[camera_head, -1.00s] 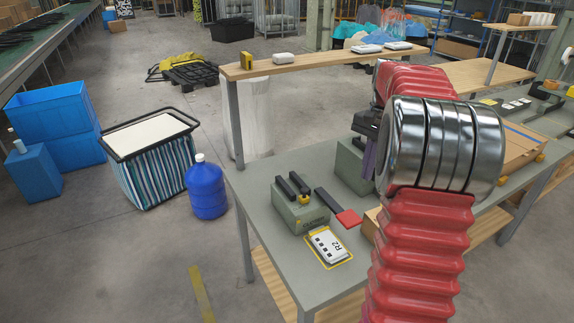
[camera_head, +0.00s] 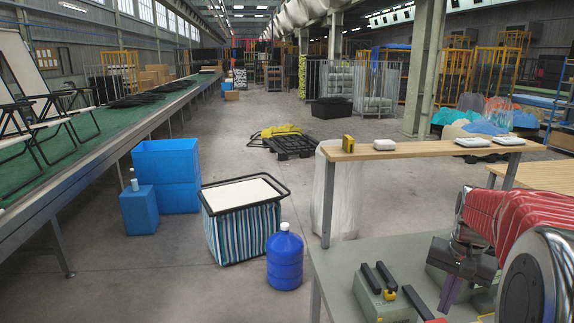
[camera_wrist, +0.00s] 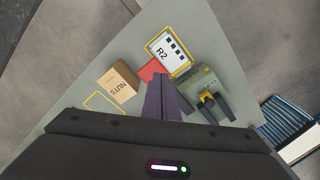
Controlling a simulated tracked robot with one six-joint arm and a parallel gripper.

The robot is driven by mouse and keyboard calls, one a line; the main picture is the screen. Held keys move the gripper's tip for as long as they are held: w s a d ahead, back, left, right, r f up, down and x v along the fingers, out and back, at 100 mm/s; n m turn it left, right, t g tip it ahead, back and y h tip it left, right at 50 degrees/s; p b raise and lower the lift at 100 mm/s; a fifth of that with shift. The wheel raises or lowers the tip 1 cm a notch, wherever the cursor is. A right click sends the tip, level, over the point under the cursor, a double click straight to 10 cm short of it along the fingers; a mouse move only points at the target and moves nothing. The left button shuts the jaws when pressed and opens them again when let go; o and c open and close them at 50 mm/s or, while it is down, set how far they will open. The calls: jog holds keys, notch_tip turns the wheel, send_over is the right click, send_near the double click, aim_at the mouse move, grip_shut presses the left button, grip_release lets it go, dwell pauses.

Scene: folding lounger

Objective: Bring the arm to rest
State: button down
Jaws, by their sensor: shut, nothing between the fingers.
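My gripper (camera_head: 447,303) hangs at the right of the head view, over the grey worktable (camera_head: 345,279), with its purple fingers pointing down. The fingers also show in the wrist view (camera_wrist: 161,100), pressed together with nothing between them. My red-sleeved arm (camera_head: 520,213) is bent at the right edge, and its lower part is out of the picture. Below the fingers in the wrist view lie a red pad (camera_wrist: 151,69), a white R2 block (camera_wrist: 168,52) in a yellow outline and a cardboard NUTS box (camera_wrist: 118,82).
A grey-green block with black grips (camera_head: 384,298) stands on the table. A wooden shelf (camera_head: 430,150) runs behind it. A striped hamper (camera_head: 243,231), a blue bottle (camera_head: 285,262) and blue bins (camera_head: 166,176) stand on the floor left. A green conveyor (camera_head: 90,135) runs along the left.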

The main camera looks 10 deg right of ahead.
jog(key=s+a+r+n+t, duration=0.2)
jog(key=s+a+n, duration=0.2)
jog(key=a, duration=0.9)
jog(key=s+a+r+n+t, duration=0.2)
jog(key=s+a+n, duration=0.3)
jog(key=s+a, duration=0.5)
jog(key=shift+s+a+r+t, duration=0.15)
jog(key=shift+a+t, duration=0.35)
jog(key=shift+a, duration=1.45)
